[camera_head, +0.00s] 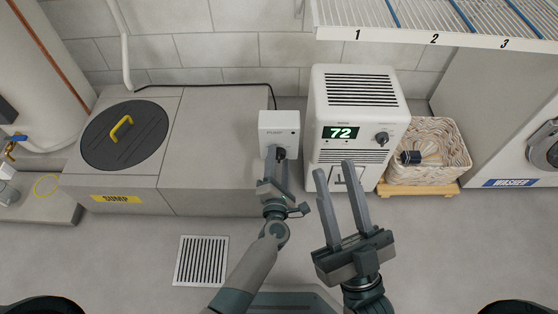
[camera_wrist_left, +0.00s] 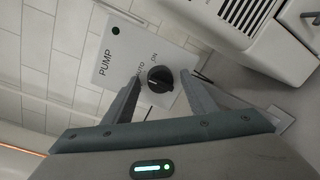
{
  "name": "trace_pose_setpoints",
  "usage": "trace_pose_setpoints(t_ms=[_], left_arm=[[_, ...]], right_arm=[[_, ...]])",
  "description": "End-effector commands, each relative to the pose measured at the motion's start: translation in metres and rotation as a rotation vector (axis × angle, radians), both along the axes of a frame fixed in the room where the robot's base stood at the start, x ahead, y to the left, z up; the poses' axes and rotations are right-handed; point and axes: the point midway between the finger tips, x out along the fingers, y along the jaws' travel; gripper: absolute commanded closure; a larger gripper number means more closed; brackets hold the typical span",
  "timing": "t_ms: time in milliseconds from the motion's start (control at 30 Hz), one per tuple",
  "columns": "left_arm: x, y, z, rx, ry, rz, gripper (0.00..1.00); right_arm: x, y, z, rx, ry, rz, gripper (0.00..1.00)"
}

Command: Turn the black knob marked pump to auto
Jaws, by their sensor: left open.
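The black knob (camera_wrist_left: 160,78) sits on a white panel (camera_wrist_left: 118,52) marked PUMP, with the words AUTO and ON beside the knob. In the left wrist view I cannot tell for sure which word its pointer faces. In the head view the white pump box (camera_head: 279,120) stands at the grey bench's right end, its knob (camera_head: 281,153) partly hidden. My left gripper (camera_head: 277,163) is in front of it, open, with one finger to each side of the knob. My right gripper (camera_head: 334,170) is open and empty, in front of the white dehumidifier-like unit.
The white unit (camera_head: 358,95) reading 72 stands right of the pump box. A wicker basket (camera_head: 435,135) and a washer (camera_head: 530,150) are further right. A wire shelf (camera_head: 440,25) overhangs at the top right. A sump lid (camera_head: 125,145) is left; the floor in front is clear.

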Motion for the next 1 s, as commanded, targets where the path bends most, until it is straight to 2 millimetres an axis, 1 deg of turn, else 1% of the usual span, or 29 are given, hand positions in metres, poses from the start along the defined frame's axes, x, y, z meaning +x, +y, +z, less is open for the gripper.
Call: trace_pose_setpoints(t_ms=[167,267,367,567,667,800,1000], left_arm=[[-0.005,0.000,0.000,0.000,0.001,-0.001,0.48],[-0.012,0.000,0.000,0.001,0.002,-0.001,0.48],[-0.024,0.001,0.001,0.000,0.002,-0.001,0.48],[-0.058,0.003,0.003,0.000,0.003,0.001,0.48],[-0.079,0.004,0.004,0.001,0.003,-0.001,0.48],[-0.107,0.006,0.005,0.000,0.003,0.001,0.48],[-0.144,0.007,0.008,0.000,0.001,0.000,0.48]], right_arm=[[0.000,0.000,0.001,0.000,0.001,0.000,0.69],[0.000,0.001,0.001,-0.002,0.006,0.000,0.69],[0.000,0.002,0.000,-0.005,0.016,0.002,0.69],[-0.001,0.008,-0.010,-0.019,0.071,0.014,0.69],[-0.004,0.010,-0.019,-0.030,0.111,0.022,0.69],[-0.001,0.013,-0.030,-0.048,0.159,0.028,0.69],[0.006,0.012,-0.035,-0.066,0.196,0.027,0.69]])
